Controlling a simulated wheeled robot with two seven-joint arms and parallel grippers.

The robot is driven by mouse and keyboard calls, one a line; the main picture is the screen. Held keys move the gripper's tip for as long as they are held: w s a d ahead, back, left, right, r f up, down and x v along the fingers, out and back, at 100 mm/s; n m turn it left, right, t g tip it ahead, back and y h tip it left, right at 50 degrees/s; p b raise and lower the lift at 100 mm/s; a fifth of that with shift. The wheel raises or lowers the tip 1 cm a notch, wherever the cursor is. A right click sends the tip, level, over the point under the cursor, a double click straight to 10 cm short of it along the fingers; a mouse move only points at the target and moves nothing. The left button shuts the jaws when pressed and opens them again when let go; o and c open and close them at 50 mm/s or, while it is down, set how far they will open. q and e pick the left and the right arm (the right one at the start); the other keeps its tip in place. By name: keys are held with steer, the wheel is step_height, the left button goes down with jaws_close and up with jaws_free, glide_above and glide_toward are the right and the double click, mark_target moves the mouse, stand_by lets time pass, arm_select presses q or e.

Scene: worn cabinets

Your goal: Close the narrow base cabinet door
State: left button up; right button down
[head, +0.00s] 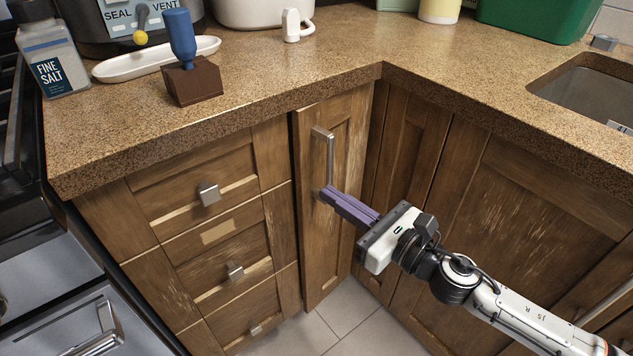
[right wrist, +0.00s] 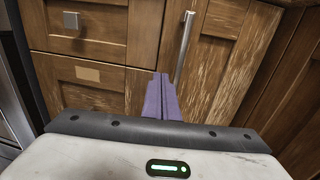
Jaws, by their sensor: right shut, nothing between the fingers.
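The narrow base cabinet door (head: 345,125) stands in the inner corner, right of the drawers. Its left edge sits slightly proud of the drawer fronts, with a dark gap beside it, so it looks a little ajar. It has a vertical metal bar handle (head: 330,155), also in the right wrist view (right wrist: 184,47). My right gripper (head: 325,193), with purple fingers, is shut and empty. Its fingertips are at the door near the lower end of the handle; I cannot tell whether they touch. In the right wrist view the fingers (right wrist: 160,80) point at the door's left part. My left gripper is not in view.
Several drawers with square knobs (head: 208,193) are left of the door. Right of it are more cabinet fronts (head: 520,220). A speckled countertop (head: 270,75) overhangs above, holding a salt jar (head: 52,60) and a brown block (head: 192,83). Tiled floor (head: 345,325) lies below.

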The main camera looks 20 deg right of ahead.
mark_target(303, 177)
steer(key=x, duration=0.3)
steer(key=shift+w+a, duration=0.15)
steer(key=shift+w, duration=0.2)
steer(key=shift+w+a, duration=0.3)
steer(key=shift+w, duration=0.25)
